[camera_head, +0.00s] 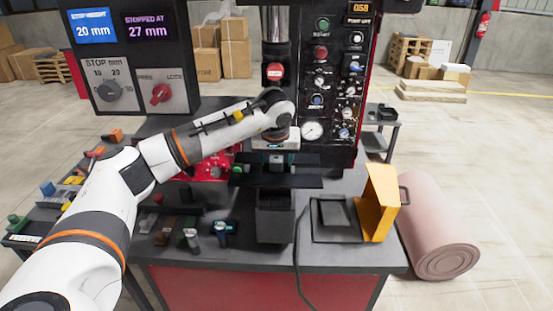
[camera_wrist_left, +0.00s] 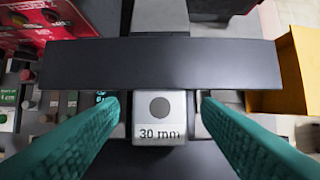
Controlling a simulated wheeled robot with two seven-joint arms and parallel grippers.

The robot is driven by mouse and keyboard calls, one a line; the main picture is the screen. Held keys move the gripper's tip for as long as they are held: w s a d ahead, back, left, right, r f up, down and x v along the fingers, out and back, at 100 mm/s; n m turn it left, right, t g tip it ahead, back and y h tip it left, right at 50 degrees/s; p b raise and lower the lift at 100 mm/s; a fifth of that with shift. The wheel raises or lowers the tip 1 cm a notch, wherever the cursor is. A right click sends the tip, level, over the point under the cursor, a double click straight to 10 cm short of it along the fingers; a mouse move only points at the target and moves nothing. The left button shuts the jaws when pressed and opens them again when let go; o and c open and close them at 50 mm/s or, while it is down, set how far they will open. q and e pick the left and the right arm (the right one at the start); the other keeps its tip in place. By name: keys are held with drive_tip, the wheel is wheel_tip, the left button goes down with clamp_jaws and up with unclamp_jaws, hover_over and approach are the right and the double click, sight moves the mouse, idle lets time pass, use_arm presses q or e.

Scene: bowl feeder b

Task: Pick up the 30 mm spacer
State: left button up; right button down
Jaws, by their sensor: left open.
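The 30 mm spacer (camera_wrist_left: 160,117) is a pale grey block with a dark round spot and "30 mm" printed on its face. In the left wrist view it sits between the two teal fingers of my left gripper (camera_wrist_left: 160,108). The gripper is open, with a gap visible on each side of the block. In the head view my left arm reaches to the middle of the press, and the wrist hides most of the gripper and spacer. My right gripper is not in view.
A dark horizontal bar (camera_wrist_left: 200,62) crosses just beyond the spacer. The press control panel (camera_head: 335,90) rises behind. A yellow guard (camera_head: 380,203) stands at the right. Several small parts and a teal clamp-like item (camera_head: 224,228) lie on the table left of the dark central block (camera_head: 275,220).

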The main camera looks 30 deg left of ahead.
use_arm(q)
drive_tip(key=c, duration=1.1)
